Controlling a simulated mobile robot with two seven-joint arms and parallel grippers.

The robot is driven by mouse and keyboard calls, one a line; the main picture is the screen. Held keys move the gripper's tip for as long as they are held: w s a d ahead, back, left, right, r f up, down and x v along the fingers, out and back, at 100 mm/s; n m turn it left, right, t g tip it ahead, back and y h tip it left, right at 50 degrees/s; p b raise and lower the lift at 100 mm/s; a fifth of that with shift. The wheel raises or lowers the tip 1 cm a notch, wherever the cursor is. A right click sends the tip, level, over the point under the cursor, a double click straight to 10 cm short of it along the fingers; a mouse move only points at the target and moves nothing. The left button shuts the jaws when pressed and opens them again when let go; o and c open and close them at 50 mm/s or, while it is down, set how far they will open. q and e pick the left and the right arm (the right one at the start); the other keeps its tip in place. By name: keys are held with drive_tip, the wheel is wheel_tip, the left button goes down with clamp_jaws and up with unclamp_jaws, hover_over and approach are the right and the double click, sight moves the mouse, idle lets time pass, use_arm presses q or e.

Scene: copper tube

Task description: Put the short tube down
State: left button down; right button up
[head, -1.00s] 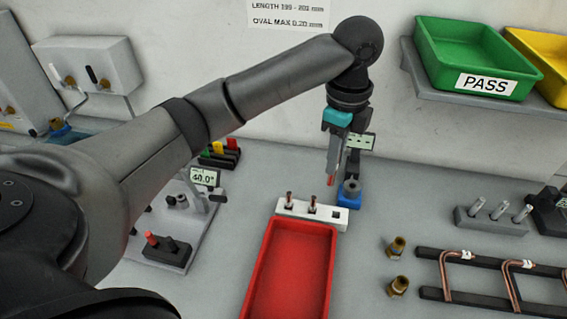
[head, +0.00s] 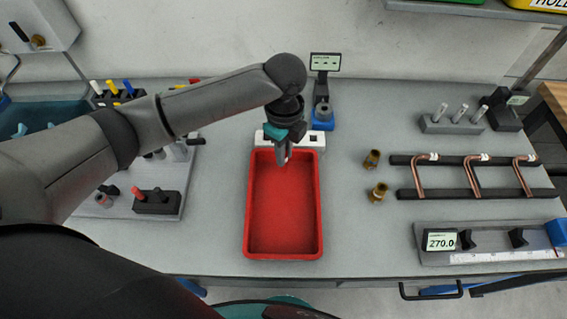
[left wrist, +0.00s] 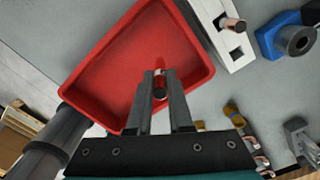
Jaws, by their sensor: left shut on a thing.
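My left gripper (head: 284,158) is above the back part of the red tray (head: 314,220), pointing down. The tube appears apart from the tray floor, though the exact height is hard to tell. In the head view the gripper hides most of the tube. My right gripper is not in view.
A white block (head: 317,139) stands behind the tray; one copper tube (left wrist: 236,23) shows in it. The blue-based gauge (head: 322,118) is behind that. Brass fittings (head: 379,191) and bent copper tubes on a black rack (head: 430,193) lie to the right.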

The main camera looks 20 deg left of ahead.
use_arm(q)
drive_tip(key=shift+f, duration=2.35)
drive_tip(key=shift+f+b, duration=0.1)
drive_tip(key=shift+b, duration=0.2)
drive_tip(key=c, duration=0.8)
unclamp_jaws()
wheel_tip(320, 180, up, 12)
drive_tip(key=shift+r+p, duration=0.15)
drive_tip(key=shift+p, duration=0.5)
